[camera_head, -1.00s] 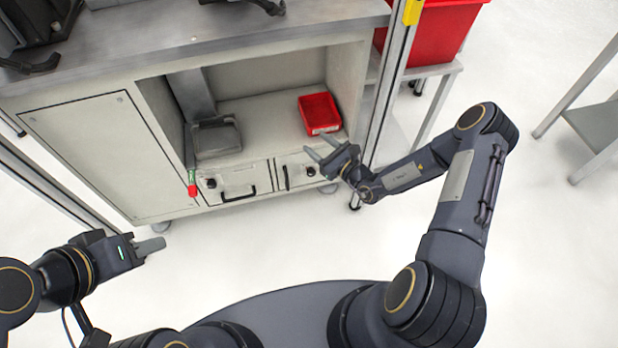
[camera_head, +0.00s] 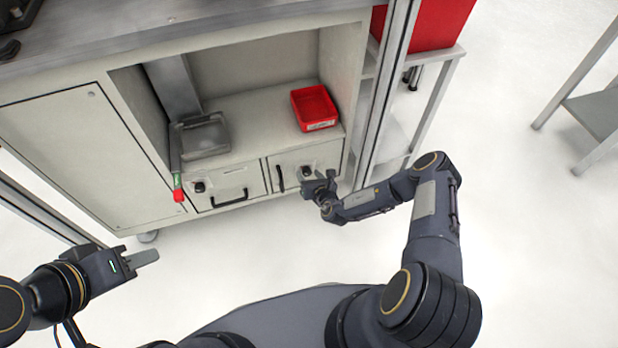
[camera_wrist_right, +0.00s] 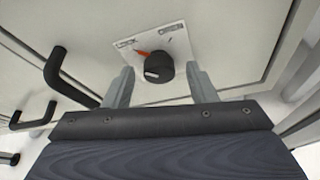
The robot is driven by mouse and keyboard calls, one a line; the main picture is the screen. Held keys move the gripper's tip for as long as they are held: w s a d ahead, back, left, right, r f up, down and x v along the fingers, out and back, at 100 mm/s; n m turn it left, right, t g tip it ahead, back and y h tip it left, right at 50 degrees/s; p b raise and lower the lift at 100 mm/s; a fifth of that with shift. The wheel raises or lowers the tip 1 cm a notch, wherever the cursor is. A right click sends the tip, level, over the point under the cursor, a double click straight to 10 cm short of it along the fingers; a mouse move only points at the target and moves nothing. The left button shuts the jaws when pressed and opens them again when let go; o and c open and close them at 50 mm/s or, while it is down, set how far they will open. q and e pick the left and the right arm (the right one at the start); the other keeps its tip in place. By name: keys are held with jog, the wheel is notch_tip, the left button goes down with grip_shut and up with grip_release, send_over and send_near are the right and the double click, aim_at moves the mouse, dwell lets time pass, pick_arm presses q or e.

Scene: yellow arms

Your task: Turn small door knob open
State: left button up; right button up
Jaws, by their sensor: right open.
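The small black door knob (camera_wrist_right: 158,68) sits on a white plate on the small cabinet door (camera_head: 322,157); in the head view the knob (camera_head: 306,171) shows just above my right gripper. My right gripper (camera_head: 318,181) is open in front of that door. In the right wrist view its two fingers (camera_wrist_right: 160,88) stand either side of the knob, apart from it. My left gripper (camera_head: 146,257) is at the lower left, away from the cabinet; its jaw gap does not show clearly.
A black door handle (camera_head: 280,178) is left of the knob. A drawer with a handle (camera_head: 230,199) and another knob (camera_head: 199,187) is further left. A red bin (camera_head: 314,107) and a grey device (camera_head: 204,138) sit on the shelf above. A metal post (camera_head: 385,95) stands right of the cabinet.

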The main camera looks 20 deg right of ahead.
jog(key=shift+w, duration=0.2)
jog(key=shift+c, duration=0.4)
jog(key=c, duration=0.9)
